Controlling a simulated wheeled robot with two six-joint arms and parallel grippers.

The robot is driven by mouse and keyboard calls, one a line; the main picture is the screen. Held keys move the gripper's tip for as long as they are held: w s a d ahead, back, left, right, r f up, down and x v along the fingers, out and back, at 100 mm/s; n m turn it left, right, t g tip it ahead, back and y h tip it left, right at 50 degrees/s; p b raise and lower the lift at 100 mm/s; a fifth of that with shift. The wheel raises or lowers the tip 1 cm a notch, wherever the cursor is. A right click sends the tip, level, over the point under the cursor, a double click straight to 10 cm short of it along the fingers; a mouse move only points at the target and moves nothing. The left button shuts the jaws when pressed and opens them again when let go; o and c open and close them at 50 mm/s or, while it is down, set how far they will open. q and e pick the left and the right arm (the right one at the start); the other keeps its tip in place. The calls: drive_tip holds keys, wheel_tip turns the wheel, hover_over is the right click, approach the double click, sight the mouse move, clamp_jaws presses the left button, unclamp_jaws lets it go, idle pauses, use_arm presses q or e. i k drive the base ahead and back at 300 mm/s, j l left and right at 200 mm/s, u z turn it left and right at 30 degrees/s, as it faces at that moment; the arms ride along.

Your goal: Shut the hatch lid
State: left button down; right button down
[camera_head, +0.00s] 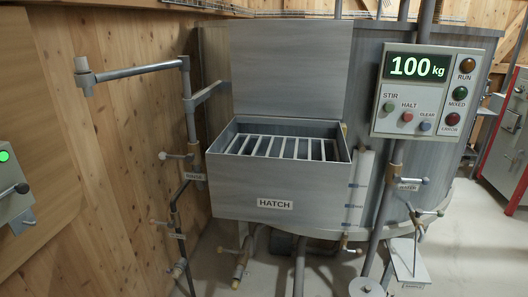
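The hatch lid (291,69) is a flat grey metal panel standing upright behind the hatch box. The hatch box (259,191) is a grey metal bin with a "HATCH" label on its front, fixed to the front of the large round mixer tank (364,109). Its top is open, and a grille of several light bars (283,147) shows across the opening. Neither of my grippers shows in the head view.
A control panel (428,92) reading "100 kg" is right of the hatch. Pipes with valve handles (190,176) stand to its left, and a spout pipe (137,70) juts out there. Another valve (411,184) is at lower right. The space above the grille looks clear.

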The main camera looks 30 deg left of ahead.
sight(289, 68)
drive_tip(key=i+j+u, duration=0.6)
drive_tip(key=u, duration=0.15)
